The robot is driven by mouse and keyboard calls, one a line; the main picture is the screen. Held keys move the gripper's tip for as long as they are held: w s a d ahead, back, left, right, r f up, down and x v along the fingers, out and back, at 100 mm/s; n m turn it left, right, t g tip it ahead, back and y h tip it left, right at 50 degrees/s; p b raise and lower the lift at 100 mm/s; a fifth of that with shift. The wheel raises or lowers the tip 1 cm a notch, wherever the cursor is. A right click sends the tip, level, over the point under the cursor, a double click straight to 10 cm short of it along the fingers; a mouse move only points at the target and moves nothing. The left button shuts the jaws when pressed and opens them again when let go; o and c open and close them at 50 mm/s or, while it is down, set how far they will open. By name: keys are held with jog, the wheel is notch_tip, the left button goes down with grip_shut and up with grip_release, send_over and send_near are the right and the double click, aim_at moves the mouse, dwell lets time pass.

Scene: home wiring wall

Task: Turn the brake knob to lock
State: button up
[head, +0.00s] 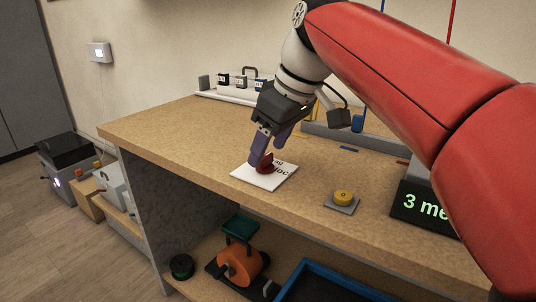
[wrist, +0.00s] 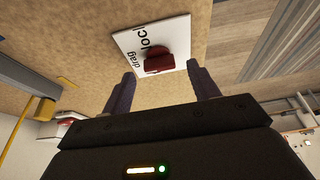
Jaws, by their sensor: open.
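The brake knob (head: 266,167) is dark red and sits on a white plate (head: 252,178) on the wooden bench top. In the wrist view the knob (wrist: 158,63) stands on the plate (wrist: 178,29), which bears the words "drag" and "lock", the latter partly hidden. My gripper (head: 266,154) is over the plate, pointing down, with its purple fingers at the knob. In the wrist view my gripper (wrist: 163,80) is open, with one finger to each side of the knob and gaps between. Whether the fingers reach down around the knob is hard to tell.
A yellow button (head: 343,197) on a grey base and a display (head: 425,205) reading "3 me" stand to the right. A grey rail (head: 350,138) lies behind. An orange spool device (head: 240,263) and a blue tray (head: 330,284) are below the bench.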

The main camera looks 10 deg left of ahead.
jog(key=shift+x, duration=0.9)
jog(key=c, duration=1)
jog(key=shift+r, duration=0.1)
